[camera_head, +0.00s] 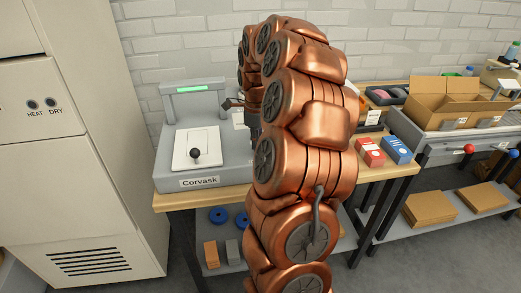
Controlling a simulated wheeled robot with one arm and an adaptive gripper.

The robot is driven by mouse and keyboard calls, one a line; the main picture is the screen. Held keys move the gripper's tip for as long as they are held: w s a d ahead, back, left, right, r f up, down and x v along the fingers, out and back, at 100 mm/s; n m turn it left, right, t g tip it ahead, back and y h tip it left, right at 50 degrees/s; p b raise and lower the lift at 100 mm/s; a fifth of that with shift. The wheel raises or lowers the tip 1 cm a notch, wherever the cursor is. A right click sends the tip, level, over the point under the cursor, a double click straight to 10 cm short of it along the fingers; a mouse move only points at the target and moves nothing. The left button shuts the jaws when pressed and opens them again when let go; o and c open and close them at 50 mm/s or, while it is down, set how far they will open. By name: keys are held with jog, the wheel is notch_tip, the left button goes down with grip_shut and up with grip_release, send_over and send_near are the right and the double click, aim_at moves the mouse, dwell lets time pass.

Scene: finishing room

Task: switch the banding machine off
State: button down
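A grey machine labelled Corvask (199,182) stands on the wooden table, left of my arm. No label reads "banding machine", so I cannot tell for sure if this is it. Its white top plate (187,151) carries a short lever with a black ball knob (195,153). A green display (189,89) is lit on the frame above. My copper arm hides the machine's right side. My gripper (232,103) shows as small dark fingers by the right end of the display frame, behind and above the knob. It is too small and partly hidden to tell if it is open.
A tall cream cabinet (100,170) with HEAT and DRY knobs stands at the left. Red (369,152) and blue (397,150) boxes lie on the table right of my arm. Further right are an open carton (445,98) and a bench with red (469,148) and blue ball knobs.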

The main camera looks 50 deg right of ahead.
jog(key=shift+f, duration=0.25)
jog(key=shift+r, duration=3.55)
